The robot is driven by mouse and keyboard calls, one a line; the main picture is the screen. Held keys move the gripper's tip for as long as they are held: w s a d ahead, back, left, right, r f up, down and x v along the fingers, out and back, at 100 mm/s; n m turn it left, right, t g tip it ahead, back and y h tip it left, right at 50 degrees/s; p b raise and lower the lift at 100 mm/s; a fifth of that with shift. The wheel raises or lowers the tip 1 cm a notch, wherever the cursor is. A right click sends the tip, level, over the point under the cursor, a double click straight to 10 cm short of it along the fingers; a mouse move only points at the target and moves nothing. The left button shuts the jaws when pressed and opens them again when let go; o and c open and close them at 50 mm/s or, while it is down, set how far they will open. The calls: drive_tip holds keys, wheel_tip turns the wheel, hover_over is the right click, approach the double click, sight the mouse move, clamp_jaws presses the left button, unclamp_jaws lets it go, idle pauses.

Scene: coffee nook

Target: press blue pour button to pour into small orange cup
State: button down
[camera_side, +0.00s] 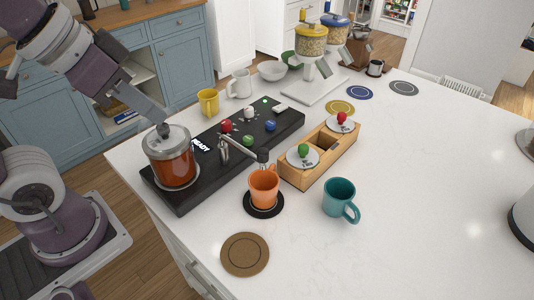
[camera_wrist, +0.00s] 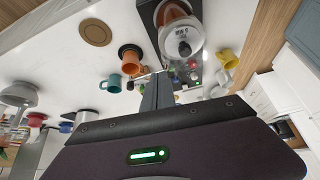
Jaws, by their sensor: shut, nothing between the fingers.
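The black coffee machine (camera_side: 215,170) lies along the counter with a lit READY sign. Its blue button (camera_side: 270,126) is on the top panel, with red (camera_side: 226,126), white (camera_side: 249,112) and green (camera_side: 248,140) buttons near it. The orange cup (camera_side: 263,187) stands upright on a black coaster under the metal spout (camera_side: 238,147); it also shows in the wrist view (camera_wrist: 131,64). My gripper (camera_side: 160,124) is shut and empty, close to the lid of the glass jar, far left of the blue button. Whether it touches the lid is unclear.
The glass jar (camera_side: 172,168) of reddish-brown liquid stands on the machine's left end. A wooden box (camera_side: 310,178) with round lids and a teal mug (camera_side: 339,197) stand right of the cup. Yellow (camera_side: 208,102) and white mugs (camera_side: 239,84) are behind. The right counter is mostly clear.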

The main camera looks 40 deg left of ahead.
drive_tip(key=w+m+t, duration=0.1)
drive_tip(key=w+m, duration=0.2)
drive_tip(key=w, duration=1)
drive_tip(key=m+t+y, duration=0.2)
drive_tip(key=m, duration=0.2)
hover_over(273, 121)
drive_tip(key=s, duration=0.2)
wheel_tip(273, 121, down, 6)
drive_tip(key=shift+d, duration=0.1)
drive_tip(key=shift+f, duration=4.45)
drive_tip(key=shift+f, duration=0.4)
drive_tip(key=shift+f, duration=0.8)
drive_tip(key=shift+r, duration=1.25)
